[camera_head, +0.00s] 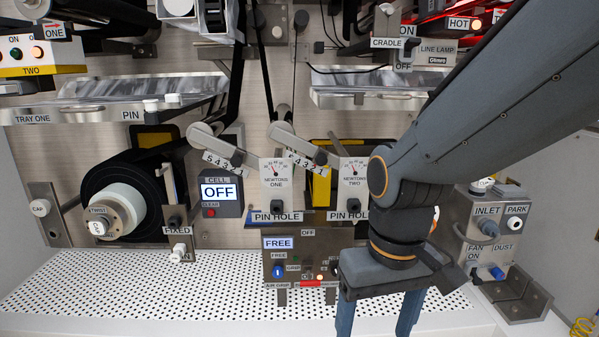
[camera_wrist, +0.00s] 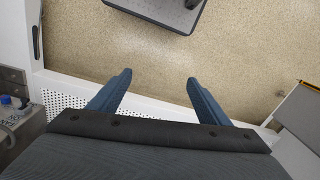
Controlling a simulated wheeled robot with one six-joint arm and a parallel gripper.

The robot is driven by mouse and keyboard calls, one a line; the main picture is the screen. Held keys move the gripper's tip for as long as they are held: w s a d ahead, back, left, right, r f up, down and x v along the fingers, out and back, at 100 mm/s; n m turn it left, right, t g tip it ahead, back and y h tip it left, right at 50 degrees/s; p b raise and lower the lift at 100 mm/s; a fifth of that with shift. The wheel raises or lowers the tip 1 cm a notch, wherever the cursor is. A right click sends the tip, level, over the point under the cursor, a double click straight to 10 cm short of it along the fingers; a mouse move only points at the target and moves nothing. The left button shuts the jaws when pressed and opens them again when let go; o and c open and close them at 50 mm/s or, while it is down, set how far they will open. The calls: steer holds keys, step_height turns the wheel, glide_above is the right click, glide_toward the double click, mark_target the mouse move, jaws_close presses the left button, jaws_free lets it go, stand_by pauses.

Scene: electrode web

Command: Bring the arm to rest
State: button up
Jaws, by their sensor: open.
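My gripper (camera_head: 378,318) hangs down at the right of centre in the head view, over the front edge of the white perforated shelf. Its two blue fingers are apart, with nothing between them. The fingers also show in the wrist view (camera_wrist: 158,92), spread wide above the speckled floor and the shelf edge. My grey arm comes in from the upper right and bends down at the wrist. It hides part of the panel behind it, including the right side of the FREE box.
The perforated shelf (camera_head: 130,290) is bare at the left. The FREE control box (camera_head: 281,257) stands close left of my gripper. The INLET and PARK box (camera_head: 485,245) stands close right. A black roll (camera_head: 110,180) and a CELL display reading OFF (camera_head: 219,192) are further left.

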steer(key=d+r+m+p, duration=0.2)
steer(key=d+r+p, duration=0.6)
steer(key=p, duration=0.6)
steer(key=shift+s+r+h+p, duration=0.25)
steer(key=shift+r+h+p, duration=0.05)
steer(key=shift+m, duration=0.3)
